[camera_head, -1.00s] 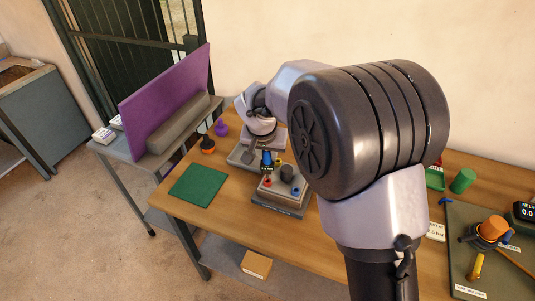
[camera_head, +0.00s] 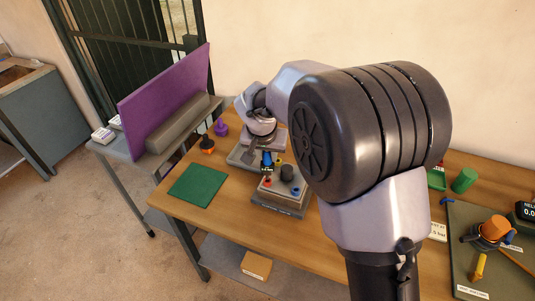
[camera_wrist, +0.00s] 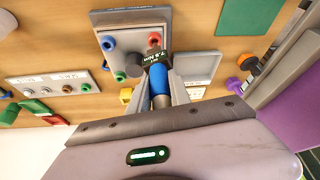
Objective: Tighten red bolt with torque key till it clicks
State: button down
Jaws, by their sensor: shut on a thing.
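My gripper (camera_wrist: 160,88) is shut on the torque key (camera_wrist: 159,80), holding its blue handle between both fingers. The key also shows in the head view (camera_head: 266,158). Its dark head carries a small display with a reading that looks like 7.5 Nm. The red bolt (camera_wrist: 154,38) sits on the grey bolt block (camera_wrist: 130,20), just beyond the key's head in the wrist view. In the head view the red bolt (camera_head: 268,182) is just below the key. I cannot tell whether the key touches or seats on it.
The block also bears a blue bolt (camera_wrist: 108,41), a green bolt (camera_wrist: 119,76) and a black knob (camera_head: 287,172). A green mat (camera_head: 198,184) is at left. A purple panel (camera_head: 165,100) stands on the side table.

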jog(key=shift+f+b, duration=0.7)
jog(key=shift+f, duration=0.1)
jog(key=c, duration=1.1)
grip_release()
jog(key=p+v, duration=0.4)
jog(key=v, duration=1.3)
jog(key=shift+s+a+r, duration=0.1)
jog(key=shift+r, duration=0.1)
jog(key=shift+o, duration=0.3)
